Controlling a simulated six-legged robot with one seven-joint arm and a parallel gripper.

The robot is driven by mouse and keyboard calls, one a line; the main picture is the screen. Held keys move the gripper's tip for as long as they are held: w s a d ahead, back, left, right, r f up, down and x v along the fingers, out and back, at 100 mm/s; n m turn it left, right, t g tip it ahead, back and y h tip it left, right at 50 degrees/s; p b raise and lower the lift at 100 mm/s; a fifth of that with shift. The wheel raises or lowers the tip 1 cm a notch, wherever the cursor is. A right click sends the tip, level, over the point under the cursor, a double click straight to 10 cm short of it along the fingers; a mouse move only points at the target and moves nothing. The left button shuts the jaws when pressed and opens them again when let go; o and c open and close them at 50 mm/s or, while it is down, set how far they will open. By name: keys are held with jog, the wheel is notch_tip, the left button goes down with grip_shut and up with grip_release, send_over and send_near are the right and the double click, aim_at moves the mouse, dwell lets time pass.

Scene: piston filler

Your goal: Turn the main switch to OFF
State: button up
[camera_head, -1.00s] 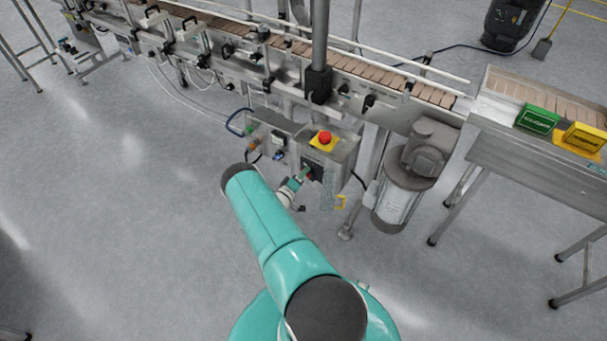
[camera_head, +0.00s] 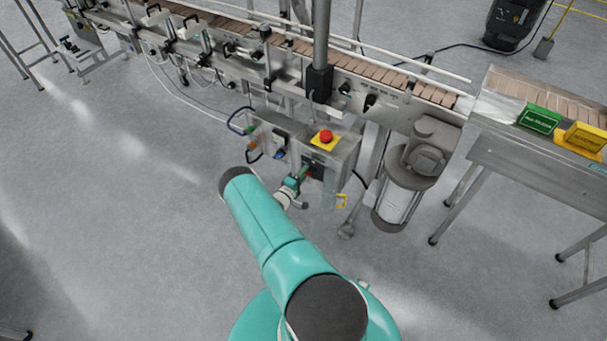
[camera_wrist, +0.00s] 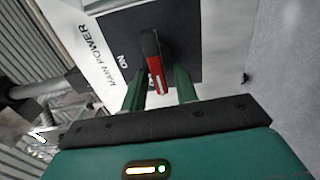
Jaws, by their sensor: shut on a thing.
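The main switch (camera_wrist: 156,65) shows in the wrist view as a red handle with a dark edge on a black plate (camera_wrist: 185,30). The plate sits on a light panel lettered MAIN POWER, with ON beside the handle. The handle's far end points toward the upper left of the plate. My gripper (camera_wrist: 163,78) has its two green fingers on either side of the handle, shut on it. In the head view my gripper (camera_head: 302,172) reaches the front of the control box (camera_head: 343,156). The switch is mostly hidden there. No OFF lettering is readable.
A red emergency stop button (camera_head: 325,136) on a yellow plate tops the control box. A grey motor (camera_head: 400,190) hangs to its right under the conveyor (camera_head: 390,112). Cables loop at the box's left. The floor (camera_head: 110,220) at left is clear.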

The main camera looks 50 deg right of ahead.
jog(key=o, duration=0.9)
jog(key=a, duration=0.4)
jog(key=s+a, duration=0.1)
jog(key=a, duration=0.8)
jog(key=shift+s+a, duration=0.2)
jog(key=shift+a, duration=0.2)
